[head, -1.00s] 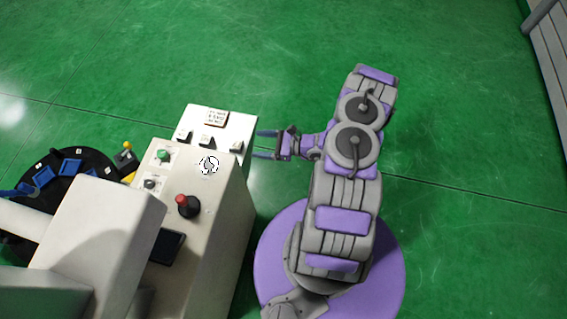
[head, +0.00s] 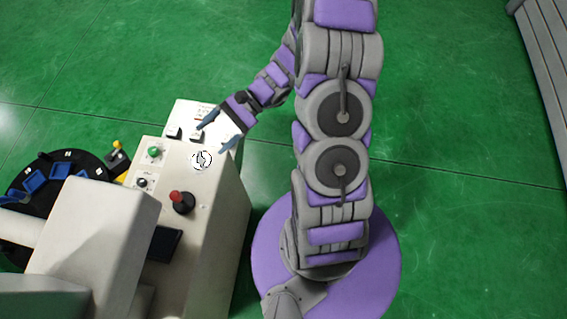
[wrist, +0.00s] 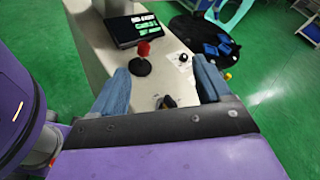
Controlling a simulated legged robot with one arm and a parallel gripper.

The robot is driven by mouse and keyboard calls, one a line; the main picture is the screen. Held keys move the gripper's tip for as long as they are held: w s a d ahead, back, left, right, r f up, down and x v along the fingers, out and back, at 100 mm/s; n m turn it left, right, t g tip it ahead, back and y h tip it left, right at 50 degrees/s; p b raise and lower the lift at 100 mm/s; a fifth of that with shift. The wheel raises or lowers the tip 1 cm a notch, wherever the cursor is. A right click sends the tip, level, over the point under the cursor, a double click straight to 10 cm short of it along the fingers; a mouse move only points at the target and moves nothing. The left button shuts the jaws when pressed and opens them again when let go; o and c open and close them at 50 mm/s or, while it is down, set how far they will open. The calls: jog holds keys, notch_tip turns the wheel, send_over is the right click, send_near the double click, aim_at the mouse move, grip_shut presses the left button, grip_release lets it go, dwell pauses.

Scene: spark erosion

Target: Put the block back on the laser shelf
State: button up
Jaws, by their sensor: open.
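My gripper (head: 213,137) is open above the back part of the pale console (head: 219,203), with its two blue fingers apart and nothing between their tips. In the wrist view the fingers (wrist: 162,72) spread on both sides of the console top. A small dark piece (wrist: 167,101) lies low between them, partly cut off by my gripper body. In the head view small dark pieces (head: 174,133) sit at the console's back edge, beside my fingers. I cannot tell whether one of these is the block. No shelf marked laser can be made out.
At the left is a black round table (head: 88,162) with several blue pieces. The green floor at right is clear.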

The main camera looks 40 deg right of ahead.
jog(key=s+a+r+n+g+h, duration=0.35)
jog(key=s+r+n+h, duration=0.4)
jog(key=s+r, duration=0.4)
jog(key=s+d+r+n+t+h, duration=0.1)
jog(key=s+d+r+n+h, duration=0.1)
jog(key=s, duration=0.4)
jog(key=s+d+r+n+t+h, duration=0.1)
jog(key=s+d+n+h, duration=0.2)
jog(key=s+d+h, duration=0.2)
jog(key=shift+s+d+r, duration=0.4)
jog(key=shift+s+d, duration=0.1)
jog(key=shift+d, duration=0.25)
dwell(0.4)
